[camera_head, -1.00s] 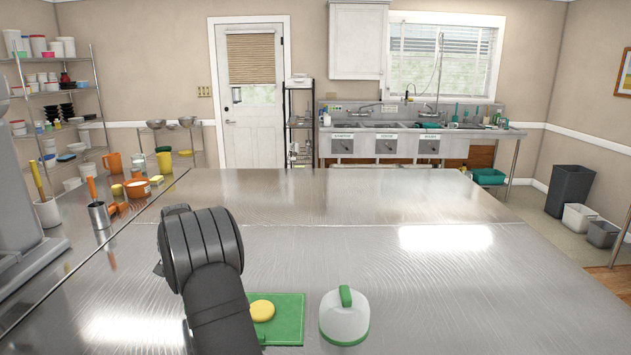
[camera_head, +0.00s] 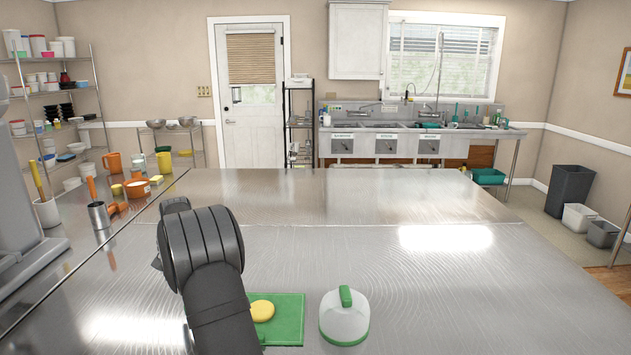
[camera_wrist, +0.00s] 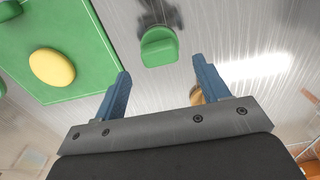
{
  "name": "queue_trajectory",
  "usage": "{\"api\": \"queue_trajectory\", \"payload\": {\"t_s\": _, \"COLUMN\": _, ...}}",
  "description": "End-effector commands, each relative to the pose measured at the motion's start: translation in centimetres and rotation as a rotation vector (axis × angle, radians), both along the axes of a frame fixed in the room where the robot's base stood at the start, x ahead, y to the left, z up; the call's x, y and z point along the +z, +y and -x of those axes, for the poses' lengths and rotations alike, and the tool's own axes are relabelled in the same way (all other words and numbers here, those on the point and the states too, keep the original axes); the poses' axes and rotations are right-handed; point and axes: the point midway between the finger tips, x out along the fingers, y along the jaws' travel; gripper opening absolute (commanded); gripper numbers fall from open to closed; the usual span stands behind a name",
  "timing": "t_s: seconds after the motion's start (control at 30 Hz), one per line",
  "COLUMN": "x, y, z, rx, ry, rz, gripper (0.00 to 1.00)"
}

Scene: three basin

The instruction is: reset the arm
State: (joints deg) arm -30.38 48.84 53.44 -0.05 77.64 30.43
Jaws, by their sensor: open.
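My gripper (camera_wrist: 160,85) shows in the wrist view with its two blue-grey fingers spread apart and nothing between them. In the head view my dark arm rises over the table's near left part and hides the gripper. A green board (camera_head: 287,320) lies on the steel table, partly hidden behind my arm. A round yellow piece (camera_head: 262,311) rests on it; both also show at the wrist view's upper left, the board (camera_wrist: 95,50) and the yellow piece (camera_wrist: 52,68). A white dome with a green handle and green rim (camera_head: 344,318) stands right of the board.
The steel table (camera_head: 420,285) is clear across its middle and right. Along its left side stand a metal cup (camera_head: 99,215), an orange pot (camera_head: 137,187) and a white crock (camera_head: 47,212). A sink unit (camera_head: 400,140) stands at the back wall.

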Motion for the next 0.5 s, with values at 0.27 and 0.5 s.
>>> {"api": "queue_trajectory", "payload": {"t_s": 0.27, "x": 5.8, "y": 0.0, "z": -0.1, "rx": 0.001, "ry": -0.002, "rz": -0.002, "gripper": 0.68}}
{"api": "queue_trajectory", "payload": {"t_s": 0.5, "x": 3.4, "y": 0.0, "z": 0.1, "rx": 0.0, "ry": 0.004, "rz": 0.002, "gripper": 0.68}}
